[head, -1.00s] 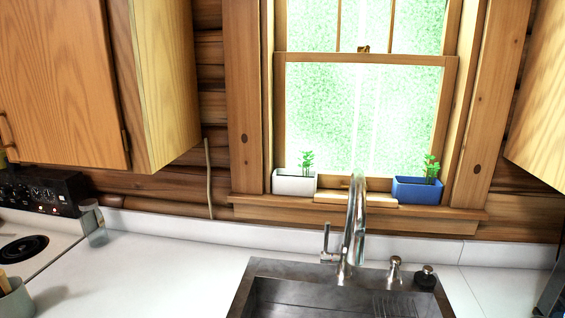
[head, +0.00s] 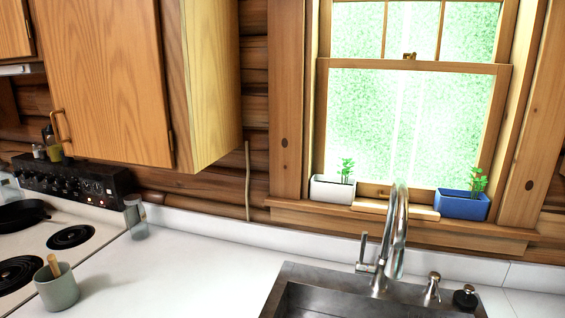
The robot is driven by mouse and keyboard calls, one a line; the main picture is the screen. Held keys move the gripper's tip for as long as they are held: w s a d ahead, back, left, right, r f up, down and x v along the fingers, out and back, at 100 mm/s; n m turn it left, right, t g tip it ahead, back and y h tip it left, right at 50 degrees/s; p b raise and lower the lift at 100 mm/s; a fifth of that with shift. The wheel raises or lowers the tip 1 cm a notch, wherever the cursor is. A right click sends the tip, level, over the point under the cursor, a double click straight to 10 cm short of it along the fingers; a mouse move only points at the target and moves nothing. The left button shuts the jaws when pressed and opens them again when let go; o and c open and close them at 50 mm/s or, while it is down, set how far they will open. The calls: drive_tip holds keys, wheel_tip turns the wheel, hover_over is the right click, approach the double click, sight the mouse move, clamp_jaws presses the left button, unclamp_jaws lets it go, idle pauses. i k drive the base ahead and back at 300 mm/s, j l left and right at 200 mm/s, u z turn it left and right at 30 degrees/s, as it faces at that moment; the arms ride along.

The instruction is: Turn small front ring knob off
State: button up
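The stove's black control panel (head: 72,185) stands at the back of the white cooktop on the left in the head view. Several small knobs sit in a row on its face, and a small light glows near its right end. The knobs are too small to tell which one is the small front ring knob or how it is turned. Two dark coil rings (head: 71,237) and (head: 17,273) show on the cooktop. A black pan (head: 22,214) sits at the back left. My gripper is not in view.
A grey cup with a wooden utensil (head: 57,287) stands at the front left. A glass jar (head: 136,218) is right of the panel. The white counter (head: 190,265) is mostly clear. A sink (head: 335,300) with a tall faucet (head: 394,235) is at right, below the window.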

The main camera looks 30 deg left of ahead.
sight(48, 180)
drive_tip(key=u, duration=0.4)
drive_tip(key=j+u, duration=0.25)
drive_tip(key=u, duration=0.2)
drive_tip(key=j+u, duration=0.3)
drive_tip(key=u, duration=0.15)
drive_tip(key=j+u, duration=0.25)
drive_tip(key=i+j+u, duration=0.2)
drive_tip(key=j, duration=0.25)
drive_tip(key=i+j, duration=0.1)
drive_tip(key=j, duration=0.3)
drive_tip(key=i+j+u, duration=0.1)
drive_tip(key=j, duration=0.3)
drive_tip(key=i+j+u, duration=0.1)
drive_tip(key=j, duration=0.3)
drive_tip(key=i+j, duration=0.15)
drive_tip(key=j, duration=0.2)
drive_tip(key=i+j+z, duration=0.1)
drive_tip(key=j, duration=0.25)
drive_tip(key=i+j+z, duration=0.1)
drive_tip(key=i+j, duration=0.25)
drive_tip(key=i+j+z, duration=0.1)
drive_tip(key=j, duration=0.3)
drive_tip(key=i+j+z, duration=0.1)
drive_tip(key=i+j, duration=0.15)
drive_tip(key=j, duration=0.15)
drive_tip(key=i+j+z, duration=0.1)
drive_tip(key=j, duration=0.3)
drive_tip(key=i, duration=0.1)
